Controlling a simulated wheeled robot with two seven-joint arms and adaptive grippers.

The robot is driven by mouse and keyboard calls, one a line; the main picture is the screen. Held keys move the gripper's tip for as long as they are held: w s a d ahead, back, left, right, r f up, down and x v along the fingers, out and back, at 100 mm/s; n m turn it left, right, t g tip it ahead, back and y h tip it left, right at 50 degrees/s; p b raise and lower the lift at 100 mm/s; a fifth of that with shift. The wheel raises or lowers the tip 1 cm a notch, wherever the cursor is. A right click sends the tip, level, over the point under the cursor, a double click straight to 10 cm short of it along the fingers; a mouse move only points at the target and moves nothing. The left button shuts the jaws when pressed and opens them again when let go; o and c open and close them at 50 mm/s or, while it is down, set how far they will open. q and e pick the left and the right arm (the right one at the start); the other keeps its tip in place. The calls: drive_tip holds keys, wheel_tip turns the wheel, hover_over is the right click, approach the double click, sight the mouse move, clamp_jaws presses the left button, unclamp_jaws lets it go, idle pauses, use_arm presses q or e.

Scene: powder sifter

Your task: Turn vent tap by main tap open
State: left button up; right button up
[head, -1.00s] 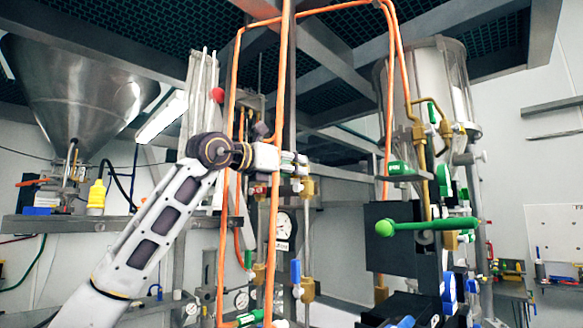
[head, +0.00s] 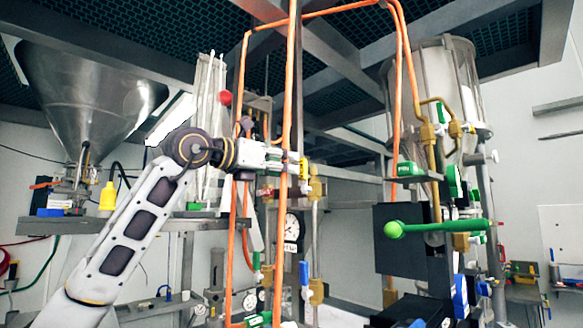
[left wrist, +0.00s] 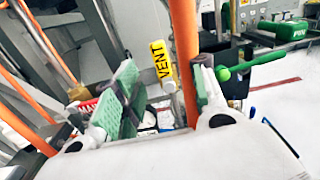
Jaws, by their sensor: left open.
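The vent tap shows in the left wrist view as a yellow handle marked VENT (left wrist: 162,66), with a white end below it. It lies in the gap between the fingers of my left gripper (left wrist: 163,95), which is open; I cannot tell whether either finger touches it. In the head view my left gripper (head: 290,168) is beside the front orange pipe, with a small yellow piece (head: 303,168) at its tips. The main tap's red label, MAIN (left wrist: 88,105), is left of the left finger; a red label (head: 266,191) also shows below the gripper in the head view. My right gripper is not seen.
An orange pipe (left wrist: 185,50) runs close by the right finger. A long green lever (head: 435,227) sticks out at the right, before a dark box (head: 395,242). A steel hopper (head: 88,85) hangs at the left. A gauge (head: 291,228) is below the gripper.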

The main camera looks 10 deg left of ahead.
use_arm(q)
drive_tip(key=v, duration=0.6)
idle(0.7)
